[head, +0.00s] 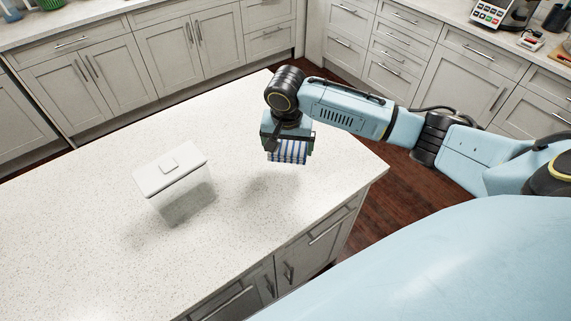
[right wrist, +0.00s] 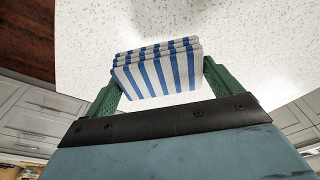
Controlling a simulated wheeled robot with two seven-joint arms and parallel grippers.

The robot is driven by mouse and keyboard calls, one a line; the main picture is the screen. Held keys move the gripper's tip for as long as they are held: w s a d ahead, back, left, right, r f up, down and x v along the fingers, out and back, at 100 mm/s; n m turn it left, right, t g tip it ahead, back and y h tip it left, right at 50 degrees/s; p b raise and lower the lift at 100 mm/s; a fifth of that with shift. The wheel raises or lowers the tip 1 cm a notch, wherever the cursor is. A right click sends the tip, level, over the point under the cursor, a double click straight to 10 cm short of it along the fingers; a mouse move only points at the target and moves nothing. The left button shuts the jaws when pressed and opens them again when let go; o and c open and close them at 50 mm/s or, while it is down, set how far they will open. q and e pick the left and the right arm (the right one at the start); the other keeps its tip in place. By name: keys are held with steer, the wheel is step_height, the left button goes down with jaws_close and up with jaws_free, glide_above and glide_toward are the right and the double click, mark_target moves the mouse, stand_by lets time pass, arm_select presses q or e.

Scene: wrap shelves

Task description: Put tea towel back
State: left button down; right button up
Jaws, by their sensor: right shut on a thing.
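A folded tea towel with blue and white stripes (head: 288,151) hangs below my right gripper (head: 287,146) in the head view. In the right wrist view the towel (right wrist: 157,70) sits between the two green fingers of the gripper (right wrist: 160,80), which is shut on it. The towel is held above the speckled white island counter (head: 90,225), and a shadow lies on the counter below and left of it. My left gripper is not in view.
A clear box with a white lid (head: 170,168) stands on the island, left of the towel. Free counter lies around it.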

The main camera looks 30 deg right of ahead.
mark_target(287, 151)
step_height(287, 151, down, 8)
steer(key=shift+s+r, duration=0.1)
steer(key=shift+r, duration=0.05)
steer(key=o, duration=0.6)
steer(key=r, duration=0.4)
steer(key=a+r, duration=0.1)
steer(key=r, duration=0.3)
steer(key=s+r, duration=0.1)
steer(key=r, duration=0.3)
steer(key=shift+s+a+p, duration=0.1)
steer(key=shift+a+p, duration=0.05)
steer(key=shift+p, duration=0.15)
steer(key=shift+f, duration=0.1)
